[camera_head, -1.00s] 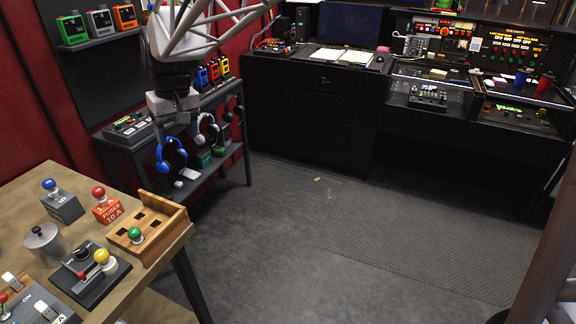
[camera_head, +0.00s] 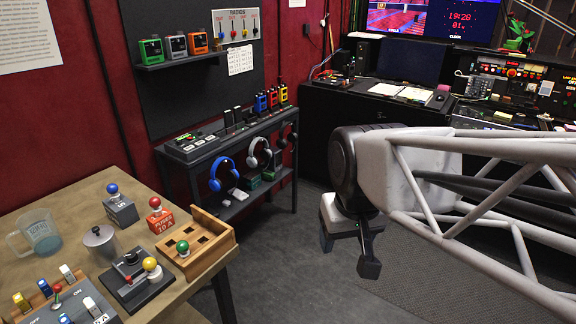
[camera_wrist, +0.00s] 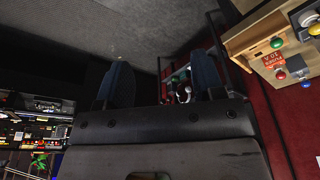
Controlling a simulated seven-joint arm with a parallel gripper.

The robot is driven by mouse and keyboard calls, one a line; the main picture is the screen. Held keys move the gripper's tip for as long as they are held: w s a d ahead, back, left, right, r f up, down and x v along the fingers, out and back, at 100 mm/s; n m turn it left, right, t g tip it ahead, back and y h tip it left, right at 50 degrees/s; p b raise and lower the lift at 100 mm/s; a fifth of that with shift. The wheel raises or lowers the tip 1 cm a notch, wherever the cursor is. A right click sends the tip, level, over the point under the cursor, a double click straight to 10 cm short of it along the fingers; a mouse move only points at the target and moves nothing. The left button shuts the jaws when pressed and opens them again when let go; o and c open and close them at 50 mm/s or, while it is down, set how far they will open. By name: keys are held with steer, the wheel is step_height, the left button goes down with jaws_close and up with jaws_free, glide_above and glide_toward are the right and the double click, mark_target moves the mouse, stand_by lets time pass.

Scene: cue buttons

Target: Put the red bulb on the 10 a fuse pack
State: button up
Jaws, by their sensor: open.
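The red bulb (camera_head: 155,202) sits on top of the red-orange fuse pack marked 10 A (camera_head: 161,222), on the wooden table. In the wrist view the red bulb (camera_wrist: 279,73) and the fuse pack (camera_wrist: 271,60) show at the upper right. My gripper (camera_head: 350,248) hangs over the floor, well to the right of the table and away from the bulb. In the wrist view its two fingers (camera_wrist: 161,85) are apart with nothing held between them.
On the wooden table (camera_head: 72,194), a blue bulb (camera_head: 113,188) tops a grey pack, a green bulb (camera_head: 182,246) sits on the wooden holed tray (camera_head: 226,252), and a yellow bulb (camera_head: 150,263) is on a black lever box. A metal pot (camera_head: 101,245) and clear jug (camera_head: 38,235) stand at left.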

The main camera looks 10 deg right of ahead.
steer(key=shift+m, duration=0.3)
steer(key=shift+s+d+f, duration=0.25)
steer(key=shift+s+f, duration=0.05)
steer(key=shift+s, duration=0.4)
steer(key=shift+s+d+f, duration=0.3)
steer(key=shift+s+f, duration=0.05)
steer(key=shift+s, duration=0.3)
steer(key=shift+s+d+f, duration=0.25)
steer(key=shift+s+f, duration=0.05)
steer(key=shift+s, duration=0.4)
